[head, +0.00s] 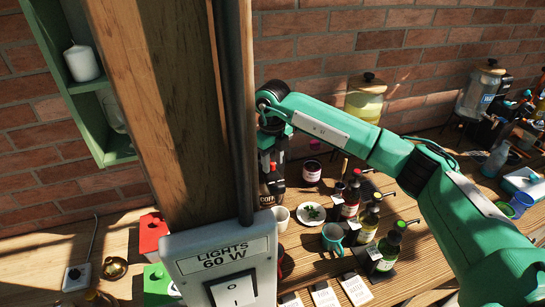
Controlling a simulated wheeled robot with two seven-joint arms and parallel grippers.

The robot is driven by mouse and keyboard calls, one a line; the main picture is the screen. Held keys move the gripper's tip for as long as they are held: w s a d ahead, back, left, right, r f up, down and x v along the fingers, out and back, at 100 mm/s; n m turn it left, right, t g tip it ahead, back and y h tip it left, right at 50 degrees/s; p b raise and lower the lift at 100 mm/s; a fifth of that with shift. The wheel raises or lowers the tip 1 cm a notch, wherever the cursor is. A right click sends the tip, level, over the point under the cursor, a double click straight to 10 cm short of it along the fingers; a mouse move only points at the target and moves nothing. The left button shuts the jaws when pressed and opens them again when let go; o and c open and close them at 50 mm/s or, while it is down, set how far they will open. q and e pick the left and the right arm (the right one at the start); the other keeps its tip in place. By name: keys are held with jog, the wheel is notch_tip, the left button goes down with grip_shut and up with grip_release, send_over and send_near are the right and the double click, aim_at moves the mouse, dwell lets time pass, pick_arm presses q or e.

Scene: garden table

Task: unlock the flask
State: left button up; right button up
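I cannot make out a thing that is clearly the flask; the wooden post (165,100) hides part of the table. My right arm comes in from the right, and its gripper (275,190) points down just right of the post. Its dark fingers are at or in front of a brown jar with a label reading "COFF" (267,201). Whether they touch the jar, or are open or shut, I cannot tell. My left gripper is not in view.
A light switch box (222,262) is on the post. Near the gripper are a white cup (281,217), a plate with green leaves (311,215), a teal mug (333,238) and several dark pump bottles (386,248). A glass dispenser (366,98) stands behind my arm.

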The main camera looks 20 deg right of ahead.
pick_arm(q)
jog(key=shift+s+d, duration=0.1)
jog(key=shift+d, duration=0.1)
